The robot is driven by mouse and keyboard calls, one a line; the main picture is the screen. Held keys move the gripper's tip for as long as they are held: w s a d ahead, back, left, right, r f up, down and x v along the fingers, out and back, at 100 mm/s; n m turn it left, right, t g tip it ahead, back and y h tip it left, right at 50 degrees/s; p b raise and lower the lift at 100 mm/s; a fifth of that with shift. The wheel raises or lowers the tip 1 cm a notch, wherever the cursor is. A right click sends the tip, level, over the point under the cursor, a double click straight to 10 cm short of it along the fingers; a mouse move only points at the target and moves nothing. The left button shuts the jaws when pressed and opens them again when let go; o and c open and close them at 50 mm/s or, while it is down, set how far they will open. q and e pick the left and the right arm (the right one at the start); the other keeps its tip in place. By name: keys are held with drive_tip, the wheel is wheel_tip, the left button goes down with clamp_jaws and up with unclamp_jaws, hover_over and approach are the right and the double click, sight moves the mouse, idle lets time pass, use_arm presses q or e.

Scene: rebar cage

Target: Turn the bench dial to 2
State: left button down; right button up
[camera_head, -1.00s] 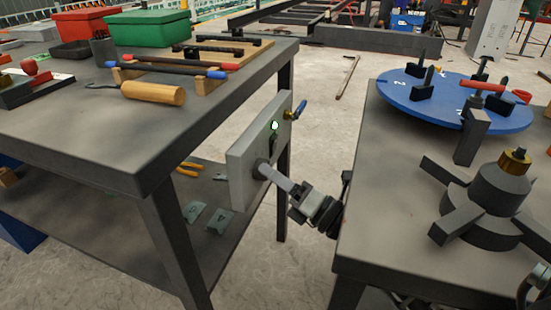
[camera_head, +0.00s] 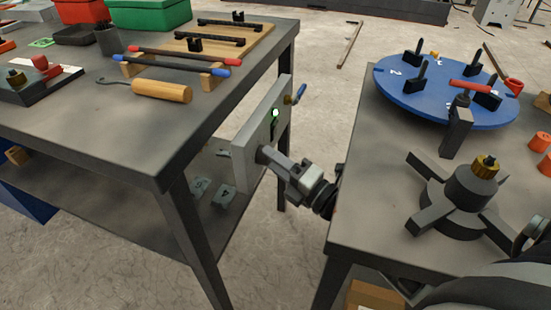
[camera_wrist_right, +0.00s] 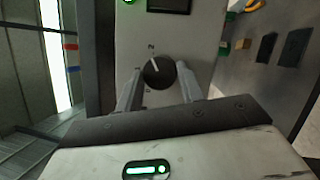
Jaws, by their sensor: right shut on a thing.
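The bench dial (camera_wrist_right: 158,72) is a dark round knob on a pale upright panel (camera_wrist_right: 190,30). Its white pointer line points up, close to the printed 2 in the wrist view. My right gripper (camera_wrist_right: 159,84) has one finger on each side of the knob and is shut on it. In the head view the panel (camera_head: 243,163) stands at the side of the left bench, and my right gripper (camera_head: 264,156) reaches it from the right, hiding most of the dial. My left gripper is not in view.
The panel carries a lit green lamp (camera_head: 275,113) and a blue-handled lever (camera_head: 300,94). The left bench (camera_head: 120,140) holds a wooden-handled hook (camera_head: 162,90). The right table (camera_head: 365,200) holds a blue turntable (camera_head: 400,98) and a dark clamp base (camera_head: 460,200). A floor gap separates them.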

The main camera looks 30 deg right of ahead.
drive_tip(key=o, duration=1)
drive_tip(key=v, duration=1.6)
